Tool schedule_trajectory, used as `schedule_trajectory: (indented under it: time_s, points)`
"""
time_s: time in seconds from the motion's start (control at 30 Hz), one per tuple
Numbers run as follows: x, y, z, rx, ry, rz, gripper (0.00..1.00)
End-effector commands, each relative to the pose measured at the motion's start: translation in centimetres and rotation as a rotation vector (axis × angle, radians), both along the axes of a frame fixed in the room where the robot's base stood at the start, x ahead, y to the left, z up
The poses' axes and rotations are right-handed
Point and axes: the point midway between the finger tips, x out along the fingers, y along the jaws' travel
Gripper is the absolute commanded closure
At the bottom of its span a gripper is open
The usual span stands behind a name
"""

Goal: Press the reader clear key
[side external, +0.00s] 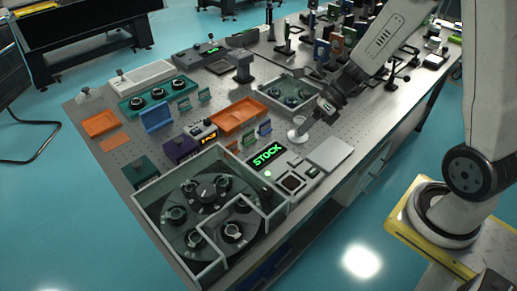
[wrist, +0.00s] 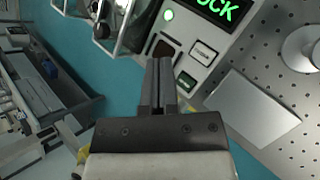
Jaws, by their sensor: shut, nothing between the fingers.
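The reader is a pale grey unit with a display (side external: 267,155) lit green with the word STOCK. Part of that display (wrist: 222,8) shows at the top of the wrist view. Its panel has a lit green round lamp (wrist: 168,15), a dark square pad (side external: 292,182), a white key (wrist: 203,53) and a dark green key (wrist: 187,82). The labels are too small to read, so I cannot tell which is the clear key. My gripper (wrist: 160,64) is shut and empty. In the wrist view its fingertips overlap the dark pad's lower edge; contact is not visible.
A glass-walled enclosure (side external: 150,225) with dark round carousels stands left of the reader. A flat light plate (side external: 331,153) lies to its right. A white round-based item (wrist: 302,48) stands nearby on the perforated table. Orange trays (side external: 236,116) and small instruments stand behind.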

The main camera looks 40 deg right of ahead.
Motion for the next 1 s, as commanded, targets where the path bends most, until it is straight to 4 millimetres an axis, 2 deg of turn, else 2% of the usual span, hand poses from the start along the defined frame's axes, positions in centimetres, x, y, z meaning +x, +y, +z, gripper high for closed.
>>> schedule_trajectory:
  time_s: [0.2,0.67,1.0]
  points:
    - [0.8,-0.4,0.2,0.067,0.041,-0.107,1.00]
    - [0.8,-0.4,0.1,0.070,0.043,-0.111,1.00]
    - [0.8,-0.4,-1.7,0.071,0.044,-0.111,1.00]
